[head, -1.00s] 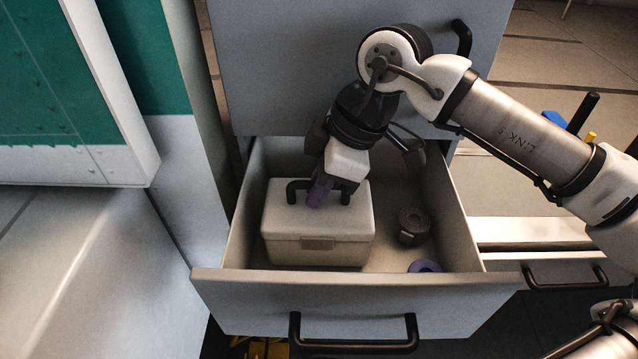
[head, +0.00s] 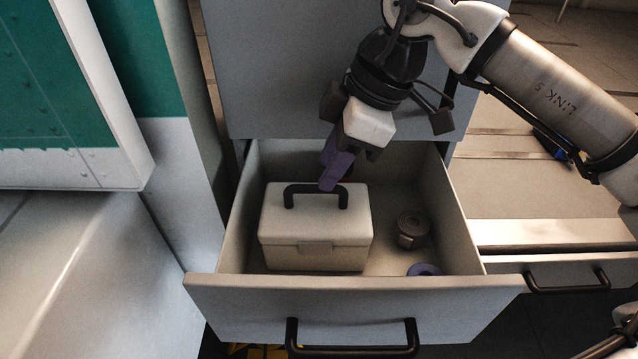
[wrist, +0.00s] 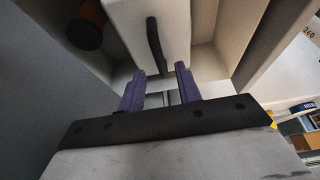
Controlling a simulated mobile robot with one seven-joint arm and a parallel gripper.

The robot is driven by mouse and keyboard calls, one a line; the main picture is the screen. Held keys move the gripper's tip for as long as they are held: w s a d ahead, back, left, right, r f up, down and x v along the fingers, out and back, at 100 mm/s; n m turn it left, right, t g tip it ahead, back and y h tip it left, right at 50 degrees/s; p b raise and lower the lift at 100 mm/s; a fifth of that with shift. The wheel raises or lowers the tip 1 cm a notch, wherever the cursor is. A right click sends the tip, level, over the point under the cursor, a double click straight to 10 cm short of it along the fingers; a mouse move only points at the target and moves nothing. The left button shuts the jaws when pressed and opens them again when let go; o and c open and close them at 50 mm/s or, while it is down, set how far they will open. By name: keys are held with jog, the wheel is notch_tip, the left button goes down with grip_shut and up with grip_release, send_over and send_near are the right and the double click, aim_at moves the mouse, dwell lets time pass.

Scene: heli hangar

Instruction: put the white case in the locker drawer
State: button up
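The white case (head: 315,225) stands upright on the floor of the open locker drawer (head: 350,300), toward its left side. Its black handle (head: 316,190) is raised.
A dark roll (head: 412,231) and a blue ring (head: 424,269) lie in the drawer right of the case. The cabinet front (head: 290,70) rises behind the drawer. A green and white panel (head: 60,90) stands close on the left.

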jog(key=v, duration=0.6)
jog(key=shift+r+b, duration=0.2)
jog(key=shift+b, duration=0.1)
jog(key=shift+s, duration=0.1)
